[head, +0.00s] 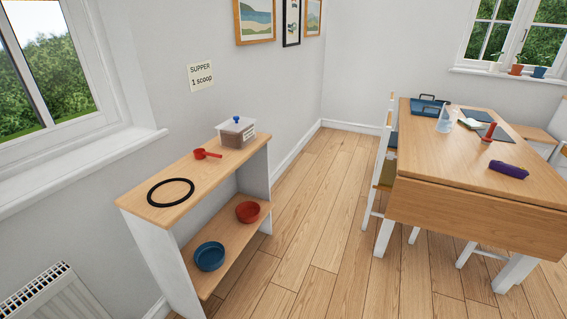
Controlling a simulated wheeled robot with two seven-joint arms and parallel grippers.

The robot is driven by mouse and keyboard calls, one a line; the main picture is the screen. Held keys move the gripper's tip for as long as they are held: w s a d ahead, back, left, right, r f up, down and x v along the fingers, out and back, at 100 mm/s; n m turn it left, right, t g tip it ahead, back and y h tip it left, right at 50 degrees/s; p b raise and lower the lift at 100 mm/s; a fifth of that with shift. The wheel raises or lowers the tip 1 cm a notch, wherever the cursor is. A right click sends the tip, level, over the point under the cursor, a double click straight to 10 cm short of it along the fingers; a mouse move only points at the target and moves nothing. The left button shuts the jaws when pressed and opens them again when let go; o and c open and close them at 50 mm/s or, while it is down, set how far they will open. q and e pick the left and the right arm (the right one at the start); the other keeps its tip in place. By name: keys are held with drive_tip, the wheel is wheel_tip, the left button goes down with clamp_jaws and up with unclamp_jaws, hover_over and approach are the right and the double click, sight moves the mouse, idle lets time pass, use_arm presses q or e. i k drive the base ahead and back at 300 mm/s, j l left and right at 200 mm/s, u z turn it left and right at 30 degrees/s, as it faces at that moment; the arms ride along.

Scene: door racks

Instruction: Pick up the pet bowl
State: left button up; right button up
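Two bowls rest on the lower shelf of a small white and wood shelf unit (150,216) by the left wall. A blue bowl (209,257) is nearer, and a smaller-looking red bowl (248,212) is farther back. I cannot tell which one is the pet bowl. On the unit's top are a black ring (171,181), a red scoop (207,153) and a clear container with brown contents and a blue knob (236,132). Neither of my grippers shows in the head view.
A wooden table (430,165) with a chair (383,160) at its side stands at the right, bearing a purple case (508,170) and other items. Wooden floor (310,230) between unit and table is clear. A radiator (50,300) is at lower left.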

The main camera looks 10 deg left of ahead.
sight(247, 211)
drive_tip(key=i+u, duration=0.1)
drive_tip(key=i, duration=0.35)
drive_tip(key=i+l+u, duration=0.15)
drive_tip(key=i, duration=0.35)
drive_tip(key=i+l+u, duration=0.1)
drive_tip(key=i, duration=0.35)
drive_tip(key=i+l+u, duration=0.1)
drive_tip(key=i, duration=0.35)
